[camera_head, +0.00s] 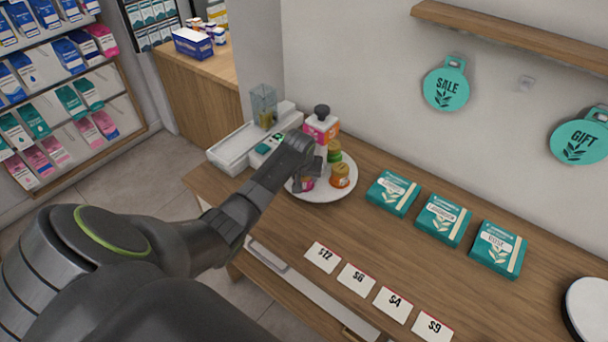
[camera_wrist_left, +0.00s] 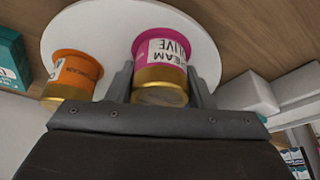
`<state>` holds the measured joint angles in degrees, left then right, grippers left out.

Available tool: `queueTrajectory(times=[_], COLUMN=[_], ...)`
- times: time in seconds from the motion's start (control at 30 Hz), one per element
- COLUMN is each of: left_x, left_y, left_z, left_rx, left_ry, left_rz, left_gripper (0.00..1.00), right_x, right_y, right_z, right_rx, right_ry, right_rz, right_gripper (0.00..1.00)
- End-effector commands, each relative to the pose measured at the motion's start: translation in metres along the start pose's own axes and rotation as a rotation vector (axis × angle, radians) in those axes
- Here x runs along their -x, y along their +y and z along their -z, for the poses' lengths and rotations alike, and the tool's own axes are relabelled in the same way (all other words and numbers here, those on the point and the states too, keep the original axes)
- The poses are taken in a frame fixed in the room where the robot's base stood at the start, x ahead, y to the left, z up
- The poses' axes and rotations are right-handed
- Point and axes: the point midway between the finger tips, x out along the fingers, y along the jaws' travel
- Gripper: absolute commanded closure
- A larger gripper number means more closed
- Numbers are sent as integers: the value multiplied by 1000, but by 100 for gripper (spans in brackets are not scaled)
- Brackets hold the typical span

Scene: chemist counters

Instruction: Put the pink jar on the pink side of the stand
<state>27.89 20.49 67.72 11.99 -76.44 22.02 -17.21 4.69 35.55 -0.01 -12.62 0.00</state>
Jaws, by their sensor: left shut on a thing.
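The pink jar (camera_wrist_left: 162,60) has a gold lid and a white label. In the left wrist view it sits between the two fingers of my left gripper (camera_wrist_left: 160,92), which is shut on it. In the head view the pink jar (camera_head: 307,184) shows partly behind my left gripper (camera_head: 312,170), over the round white plate (camera_head: 322,196). I cannot tell whether its base touches the plate. An orange jar (camera_head: 340,176) with a gold lid stands beside it, also in the left wrist view (camera_wrist_left: 75,77). No pink side of a stand can be made out. My right gripper is out of view.
A green jar (camera_head: 334,153) stands behind the orange one. A white tray (camera_head: 232,147) lies left, teal boxes (camera_head: 393,192) right, and price cards (camera_head: 323,257) in front. Bare counter lies between.

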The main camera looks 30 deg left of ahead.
Motion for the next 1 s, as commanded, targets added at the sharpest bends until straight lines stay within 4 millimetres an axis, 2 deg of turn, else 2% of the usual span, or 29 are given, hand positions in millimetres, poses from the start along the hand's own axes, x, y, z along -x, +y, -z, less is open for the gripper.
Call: queueTrajectory(times=[0.03, 0.07, 0.2, 0.47, 0.63, 0.77, 1.0], left_x=[-2, -2, -2, -1, 6, 20, 59], left_y=[0, 0, 0, 0, 0, 0, 0], left_z=[-1, -1, -1, -1, 1, 2, 1], left_rx=[0, 0, 0, 0, 0, -1, -1], left_ry=[-1, -1, -1, -1, 0, 3, 3], left_rz=[0, 0, 0, 0, 0, -1, -1], left_gripper=[80, 50, 32, 31, 31, 31, 31], right_x=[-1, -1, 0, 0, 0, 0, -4], right_y=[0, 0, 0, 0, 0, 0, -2], right_z=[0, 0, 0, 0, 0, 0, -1], right_rx=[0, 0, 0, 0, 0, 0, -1], right_ry=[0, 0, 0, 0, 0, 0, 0], right_rz=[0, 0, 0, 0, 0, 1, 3], right_gripper=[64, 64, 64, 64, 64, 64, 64])
